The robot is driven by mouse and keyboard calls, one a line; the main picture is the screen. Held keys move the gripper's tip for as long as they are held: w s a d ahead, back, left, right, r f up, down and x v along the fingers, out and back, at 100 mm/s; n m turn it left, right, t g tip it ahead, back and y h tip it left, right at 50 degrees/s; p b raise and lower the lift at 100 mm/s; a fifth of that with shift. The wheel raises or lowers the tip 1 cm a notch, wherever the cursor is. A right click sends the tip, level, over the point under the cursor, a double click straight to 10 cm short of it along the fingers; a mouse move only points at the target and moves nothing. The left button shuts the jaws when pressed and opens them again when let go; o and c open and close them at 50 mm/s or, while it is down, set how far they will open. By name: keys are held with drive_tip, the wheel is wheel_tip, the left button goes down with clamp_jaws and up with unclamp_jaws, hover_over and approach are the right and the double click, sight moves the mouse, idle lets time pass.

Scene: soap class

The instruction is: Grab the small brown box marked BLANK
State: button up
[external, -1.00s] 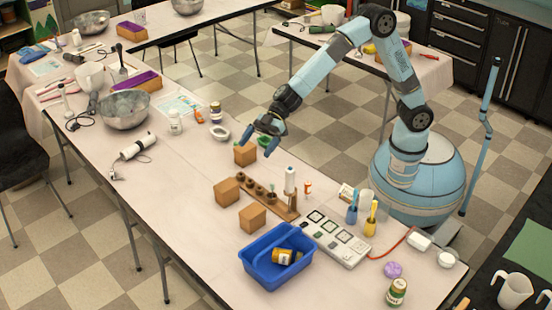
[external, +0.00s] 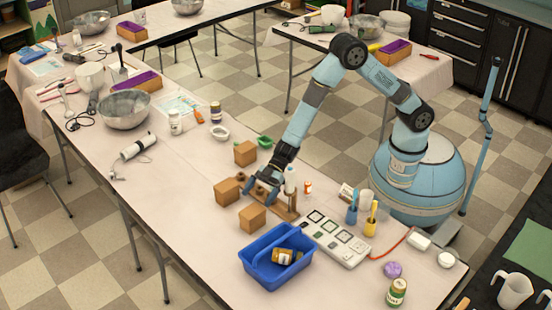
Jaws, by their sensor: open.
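Three small brown boxes stand on the long table: one farther back (external: 245,153), one at the left (external: 226,192) and one nearer the front (external: 252,218). No marking is readable on any of them, so I cannot tell which is BLANK. My gripper (external: 261,190) is open, pointing down among the boxes, over the wooden rack. It is to the right of the left box and behind the front box. It appears empty, and I cannot tell its exact height. It hides part of the rack.
The wooden rack (external: 288,214) and a white bottle (external: 290,181) are close to my gripper. A blue tray (external: 254,271) holding a jar stands in front. A white panel (external: 345,247) lies to the right. Clear tabletop lies left of the boxes.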

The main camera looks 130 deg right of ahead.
sight(254, 209)
drive_tip(key=shift+f, duration=0.75)
wheel_tip(254, 209, down, 3)
drive_tip(key=shift+r, duration=0.2)
drive_tip(key=shift+x, duration=1.45)
drive_tip(key=shift+c, duration=0.4)
drive_tip(key=shift+s, duration=0.1)
drive_tip(key=c, duration=1)
drive_tip(key=shift+c, duration=0.6)
drive_tip(key=shift+r, duration=0.1)
